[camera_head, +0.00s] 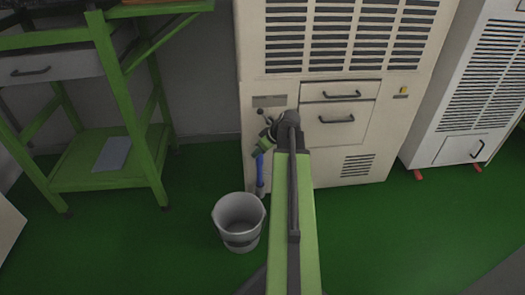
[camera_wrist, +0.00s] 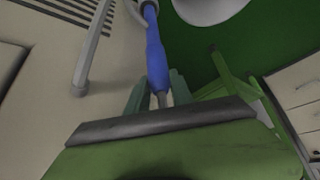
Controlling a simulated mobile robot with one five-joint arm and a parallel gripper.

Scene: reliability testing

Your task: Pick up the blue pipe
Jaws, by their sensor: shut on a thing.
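The blue pipe (camera_head: 260,175) hangs upright below my gripper (camera_head: 263,147) in the head view, in front of the pale cabinet. In the wrist view the blue pipe (camera_wrist: 155,55) runs from the top edge down to a grey end between the fingers of my gripper (camera_wrist: 160,97). The fingers are shut on that end. The pipe's far end is cut off by the wrist view's top edge. In the head view its lower end is close to the floor; I cannot tell whether it touches anything.
A grey-white bucket (camera_head: 239,240) stands on the green floor just left of and below the pipe. The cabinet (camera_head: 340,155) with vents and drawers is close behind. A green workbench (camera_head: 158,180) stands at left, another vented cabinet (camera_head: 455,150) at right. Green floor is clear at lower right.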

